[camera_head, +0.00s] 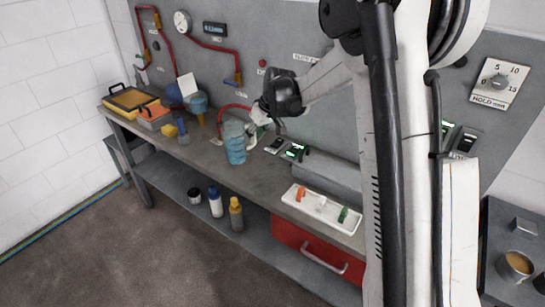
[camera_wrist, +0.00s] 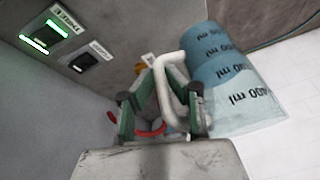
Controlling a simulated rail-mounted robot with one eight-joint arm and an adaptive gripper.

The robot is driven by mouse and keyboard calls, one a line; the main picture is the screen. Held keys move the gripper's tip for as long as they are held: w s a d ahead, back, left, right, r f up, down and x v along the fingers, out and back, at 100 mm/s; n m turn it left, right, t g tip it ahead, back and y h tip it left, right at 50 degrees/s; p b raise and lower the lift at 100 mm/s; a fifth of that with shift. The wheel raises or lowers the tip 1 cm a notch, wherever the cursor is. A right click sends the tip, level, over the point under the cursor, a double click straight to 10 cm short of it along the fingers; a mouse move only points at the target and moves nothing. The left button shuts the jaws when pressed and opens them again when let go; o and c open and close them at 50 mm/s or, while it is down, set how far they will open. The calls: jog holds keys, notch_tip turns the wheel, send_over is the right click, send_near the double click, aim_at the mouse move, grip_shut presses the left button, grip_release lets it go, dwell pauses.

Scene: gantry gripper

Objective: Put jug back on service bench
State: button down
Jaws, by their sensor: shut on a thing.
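The jug (camera_head: 235,146) is clear with blue liquid in it and shows upright over the service bench (camera_head: 262,178) in the head view. I cannot tell whether its base touches the bench top. My gripper (camera_wrist: 160,112) is shut on this handle. In the head view my gripper (camera_head: 259,128) is at the jug's right side, partly hidden by my wrist.
A white tray (camera_head: 318,214) with small coloured parts lies at the bench's right. Bottles (camera_head: 236,214) stand on the lower shelf. Bare bench top lies before the jug.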

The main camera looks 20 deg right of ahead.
jog(key=shift+s+d+f+p, duration=0.1)
jog(key=shift+d+f+p, duration=0.25)
jog(key=shift+d+f, duration=1.6)
jog(key=shift+d+f+p, duration=0.35)
jog(key=shift+d+f, duration=1.3)
jog(key=shift+f, duration=0.55)
jog(key=c, duration=1.7)
grip_release()
jog(key=shift+c, duration=0.2)
